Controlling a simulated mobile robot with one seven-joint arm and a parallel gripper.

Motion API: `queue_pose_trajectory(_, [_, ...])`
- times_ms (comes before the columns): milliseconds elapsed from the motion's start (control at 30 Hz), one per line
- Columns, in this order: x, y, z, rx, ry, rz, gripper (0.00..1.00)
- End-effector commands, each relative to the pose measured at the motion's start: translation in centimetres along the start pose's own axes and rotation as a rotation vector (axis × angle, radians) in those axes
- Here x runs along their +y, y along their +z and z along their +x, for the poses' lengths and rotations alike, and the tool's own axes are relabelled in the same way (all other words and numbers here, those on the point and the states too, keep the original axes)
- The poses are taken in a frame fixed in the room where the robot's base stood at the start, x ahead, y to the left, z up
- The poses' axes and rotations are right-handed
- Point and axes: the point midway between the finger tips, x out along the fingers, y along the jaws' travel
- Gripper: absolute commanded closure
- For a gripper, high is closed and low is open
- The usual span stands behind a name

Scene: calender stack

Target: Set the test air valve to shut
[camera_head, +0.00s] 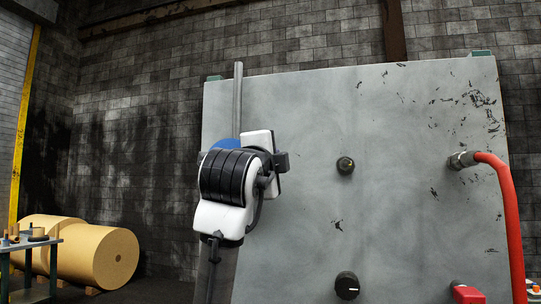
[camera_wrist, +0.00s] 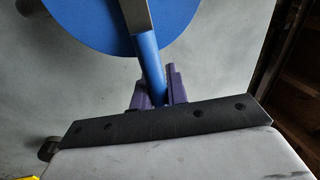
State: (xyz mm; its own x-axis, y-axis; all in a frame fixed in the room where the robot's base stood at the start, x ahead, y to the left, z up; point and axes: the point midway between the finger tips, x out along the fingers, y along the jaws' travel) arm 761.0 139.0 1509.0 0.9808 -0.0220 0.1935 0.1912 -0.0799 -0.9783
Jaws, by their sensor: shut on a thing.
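The valve shows in the wrist view as a blue disc (camera_wrist: 95,25) with a lever crossing its face; the lever has a grey metal part (camera_wrist: 137,14) and a blue grip (camera_wrist: 149,64). My gripper (camera_wrist: 157,84) is shut on the blue grip, with a dark purple finger on each side. The lever runs from the disc's face down past its lower edge, tilted slightly. In the head view only part of the blue disc (camera_head: 228,143) shows behind my wrist; the lever and fingers are hidden there. Any markings on the valve cannot be read.
The grey panel (camera_head: 400,230) fills the right half, carrying a small black knob (camera_head: 345,165), a larger black knob (camera_head: 347,285) and a red hose (camera_head: 507,215). A grey pipe (camera_head: 238,90) rises above my wrist. Paper rolls (camera_head: 100,255) lie far left.

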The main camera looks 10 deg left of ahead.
Motion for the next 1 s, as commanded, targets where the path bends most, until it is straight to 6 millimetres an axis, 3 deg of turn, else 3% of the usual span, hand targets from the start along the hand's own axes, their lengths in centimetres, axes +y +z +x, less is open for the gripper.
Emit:
queue_pose_trajectory(700, [0.81, -0.04, -0.16, 0.016, 0.003, 0.075, 1.0])
queue_pose_trajectory(733, [0.82, -0.04, -0.16, 0.016, 0.003, 0.075, 0.82])
queue_pose_trajectory(800, [0.82, -0.04, -0.16, 0.016, 0.003, 0.074, 0.73])
queue_pose_trajectory(900, [0.78, -0.01, -0.15, 0.016, 0.002, 0.074, 0.63])
queue_pose_trajectory(1000, [0.74, 0.0, -0.15, 0.015, 0.001, 0.073, 0.63])
